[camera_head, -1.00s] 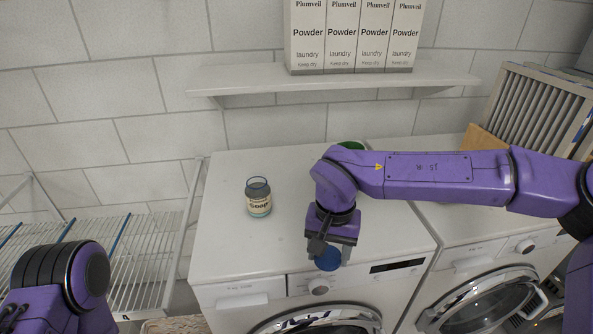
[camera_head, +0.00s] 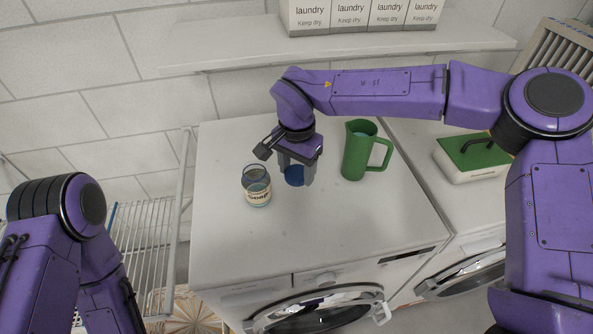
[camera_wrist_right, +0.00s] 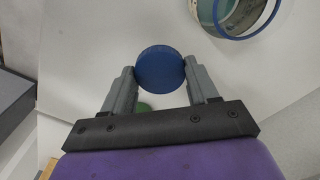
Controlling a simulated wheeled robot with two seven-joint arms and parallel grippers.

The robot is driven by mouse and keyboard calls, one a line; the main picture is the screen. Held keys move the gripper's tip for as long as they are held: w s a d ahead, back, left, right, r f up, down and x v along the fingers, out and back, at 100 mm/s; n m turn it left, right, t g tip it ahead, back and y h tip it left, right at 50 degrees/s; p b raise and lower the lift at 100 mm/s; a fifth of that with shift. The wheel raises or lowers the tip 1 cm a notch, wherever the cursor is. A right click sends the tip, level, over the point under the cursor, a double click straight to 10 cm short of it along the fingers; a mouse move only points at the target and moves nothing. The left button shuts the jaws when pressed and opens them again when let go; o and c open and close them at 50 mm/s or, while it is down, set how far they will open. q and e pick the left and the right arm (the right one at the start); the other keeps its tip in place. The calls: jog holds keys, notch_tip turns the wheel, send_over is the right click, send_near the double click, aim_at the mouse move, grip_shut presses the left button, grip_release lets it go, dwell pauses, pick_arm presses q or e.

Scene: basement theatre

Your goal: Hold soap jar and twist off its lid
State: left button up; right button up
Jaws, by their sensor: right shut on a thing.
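The soap jar (camera_head: 257,190) stands upright on the white washer top, its mouth open with a blue rim and a cream label reading "Soap". In the right wrist view the jar (camera_wrist_right: 228,22) shows at the top right, cut by the frame edge. My right gripper (camera_head: 296,178) is just right of the jar, apart from it, and shut on the round blue lid (camera_head: 294,175). In the right wrist view the lid (camera_wrist_right: 160,68) sits between the two grey fingertips. My left arm is at the left of the head view; its gripper is out of frame.
A green jug (camera_head: 358,150) stands right of my right gripper on the washer (camera_head: 330,235). A green-lidded white box (camera_head: 470,158) is on the neighbouring machine. A shelf (camera_head: 340,45) with powder boxes (camera_head: 360,14) hangs behind. A wire rack (camera_head: 140,240) is at left. The washer's front is clear.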

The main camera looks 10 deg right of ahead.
aim_at(296, 170)
jog(key=w+f, duration=0.3)
jog(key=f, duration=0.1)
jog(key=shift+w+d+f+p, duration=0.1)
jog(key=shift+d+p, duration=0.15)
jog(key=shift+p, duration=0.1)
jog(key=f, duration=0.3)
jog(key=shift+w+f, duration=0.3)
jog(key=shift+f, duration=0.05)
jog(key=shift+s, duration=0.15)
jog(key=o, duration=1.2)
jog(key=shift+f, duration=0.1)
jog(key=shift+c, duration=0.2)
notch_tip(296, 170, up, 12)
jog(key=shift+r+b, duration=0.25)
jog(key=shift+b, duration=0.15)
